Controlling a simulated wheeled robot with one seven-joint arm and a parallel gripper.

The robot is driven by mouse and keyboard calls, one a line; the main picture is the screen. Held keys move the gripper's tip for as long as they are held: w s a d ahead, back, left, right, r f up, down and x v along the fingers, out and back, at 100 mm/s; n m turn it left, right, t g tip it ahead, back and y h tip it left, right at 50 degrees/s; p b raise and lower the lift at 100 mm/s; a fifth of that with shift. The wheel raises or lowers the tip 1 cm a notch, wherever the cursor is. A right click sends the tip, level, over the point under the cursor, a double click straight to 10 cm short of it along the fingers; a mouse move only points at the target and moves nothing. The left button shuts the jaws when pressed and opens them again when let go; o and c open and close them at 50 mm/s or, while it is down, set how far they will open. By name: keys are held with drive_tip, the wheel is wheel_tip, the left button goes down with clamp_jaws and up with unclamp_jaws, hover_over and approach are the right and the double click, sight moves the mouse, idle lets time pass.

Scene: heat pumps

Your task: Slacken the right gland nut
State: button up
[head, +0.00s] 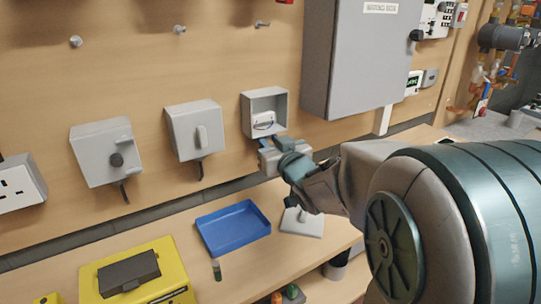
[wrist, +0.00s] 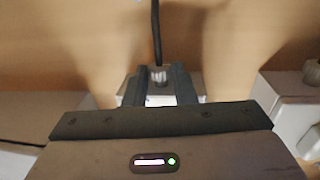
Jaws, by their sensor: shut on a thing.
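The right gland nut (wrist: 158,75) is a small grey ribbed piece between my fingertips in the wrist view, with a black cable (wrist: 157,30) running straight out of it. My gripper (wrist: 158,88) is shut on this nut, one finger on each side. In the head view my gripper (head: 276,148) is just under the open grey box (head: 284,104) on the wall, and it hides the nut there. The box has no cover on its front, and a white part (head: 263,121) shows inside it.
A large grey cabinet (head: 356,60) is close on the right. A blue tray (head: 232,228), a grey plate (head: 302,223) and a yellow case (head: 95,276) lie on the bench.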

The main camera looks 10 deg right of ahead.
drive_tip(key=m+h+b, duration=0.1)
drive_tip(key=b, duration=0.1)
drive_tip(key=m+h+b, duration=0.1)
drive_tip(key=h+b, duration=0.1)
drive_tip(key=b, duration=0.1)
drive_tip(key=m+h+b, duration=0.1)
drive_tip(key=h+b, duration=0.1)
drive_tip(key=b, duration=0.1)
drive_tip(key=shift+a+f, duration=0.3)
drive_tip(key=shift+a, duration=0.1)
drive_tip(key=shift+a+r+m+h+b, duration=0.15)
drive_tip(key=shift+m+h+b, duration=0.3)
drive_tip(key=shift+h, duration=0.25)
drive_tip(key=shift+a+r+m+h+b, duration=0.1)
drive_tip(key=shift+m+h+b, duration=0.35)
drive_tip(key=shift+h, duration=0.25)
drive_tip(key=o, duration=1)
drive_tip(key=shift+s, duration=0.1)
